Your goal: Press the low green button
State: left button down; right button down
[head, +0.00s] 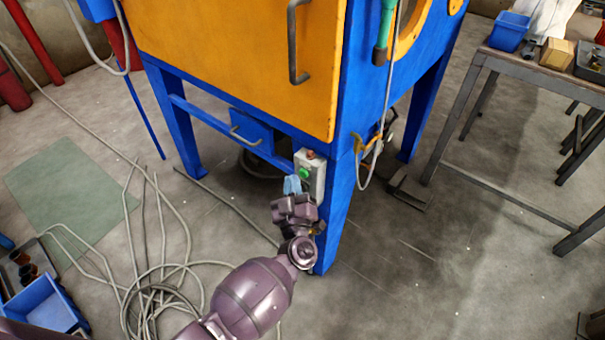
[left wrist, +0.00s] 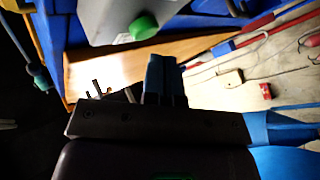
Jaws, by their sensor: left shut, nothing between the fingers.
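The green button (head: 304,173) sits on a small grey control box (head: 314,184) on the front leg of the blue and orange cabinet (head: 236,50). A reddish button (head: 310,155) is at the top of the same box. My left gripper (head: 292,184) is shut and empty, its blue fingers just left of the box and close to the green button. In the left wrist view the green button (left wrist: 143,27) stands out from the box (left wrist: 120,12), a little ahead and left of the shut blue fingertips (left wrist: 164,60). Contact between them is not visible. My right gripper is not in view.
Grey hoses (head: 150,295) lie coiled on the floor at left. A blue bin (head: 45,303) stands at the lower left. A metal workbench (head: 490,60) with bins is at right. A foot pedal (head: 408,188) lies beside the cabinet. The floor at lower right is mostly clear.

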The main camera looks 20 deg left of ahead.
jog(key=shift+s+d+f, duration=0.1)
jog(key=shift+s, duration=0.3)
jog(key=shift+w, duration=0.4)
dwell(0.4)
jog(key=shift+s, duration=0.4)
pick_arm(q)
jog(key=shift+w, duration=0.1)
jog(key=shift+w+d, duration=0.15)
jog(key=shift+w, duration=0.15)
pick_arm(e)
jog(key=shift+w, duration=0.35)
